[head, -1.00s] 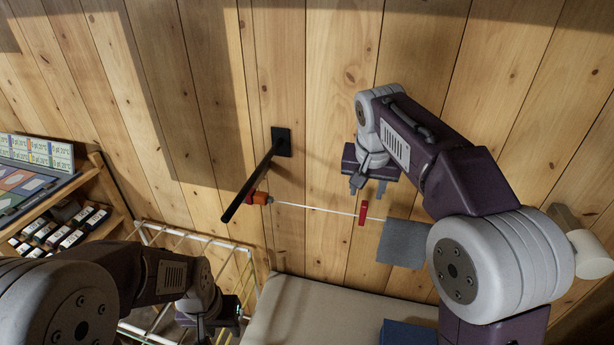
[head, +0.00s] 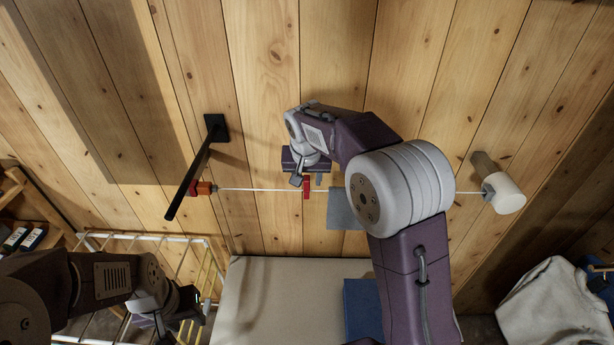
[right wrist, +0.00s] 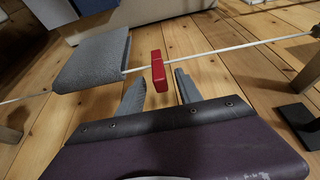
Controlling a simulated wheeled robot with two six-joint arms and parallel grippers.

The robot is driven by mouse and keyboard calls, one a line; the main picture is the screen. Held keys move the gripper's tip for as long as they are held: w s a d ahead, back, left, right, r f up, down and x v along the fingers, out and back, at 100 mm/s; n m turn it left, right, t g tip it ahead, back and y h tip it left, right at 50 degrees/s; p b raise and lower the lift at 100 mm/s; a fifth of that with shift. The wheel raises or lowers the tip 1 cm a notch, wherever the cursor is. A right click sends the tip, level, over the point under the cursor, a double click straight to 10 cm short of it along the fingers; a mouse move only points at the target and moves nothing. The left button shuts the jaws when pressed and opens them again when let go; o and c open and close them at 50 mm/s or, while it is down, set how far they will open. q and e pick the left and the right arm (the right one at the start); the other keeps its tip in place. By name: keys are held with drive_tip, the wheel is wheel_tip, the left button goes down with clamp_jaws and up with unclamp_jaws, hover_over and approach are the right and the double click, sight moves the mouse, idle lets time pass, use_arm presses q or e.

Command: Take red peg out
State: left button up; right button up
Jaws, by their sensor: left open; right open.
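A red peg (head: 307,188) sits on a thin white line, at the edge of a grey cloth (head: 343,208). My right gripper (head: 308,181) is open right by the peg. In the right wrist view the red peg (right wrist: 158,70) stands ahead of and between the two spread fingertips (right wrist: 160,90), with gaps on both sides; I see no grip on it. The grey cloth (right wrist: 93,62) hangs to its left. My left gripper (head: 172,326) is low at the left, open and empty, away from the line; its fingers are poorly seen.
The line runs from an orange-red fitting (head: 203,188) by a black bar (head: 189,180) to a white knob (head: 503,193). My right arm hides part of it. Below are a beige padded surface (head: 285,290), a blue item (head: 361,308) and a wire rack (head: 100,242).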

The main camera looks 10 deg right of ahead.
sight(306, 178)
drive_tip(key=shift+a, duration=0.1)
clamp_jaws()
drive_tip(key=c, duration=0.8)
unclamp_jaws()
clamp_jaws()
drive_tip(key=shift+r+p, duration=1.55)
drive_tip(key=shift+r, duration=0.25)
drive_tip(key=shift+r, duration=2.45)
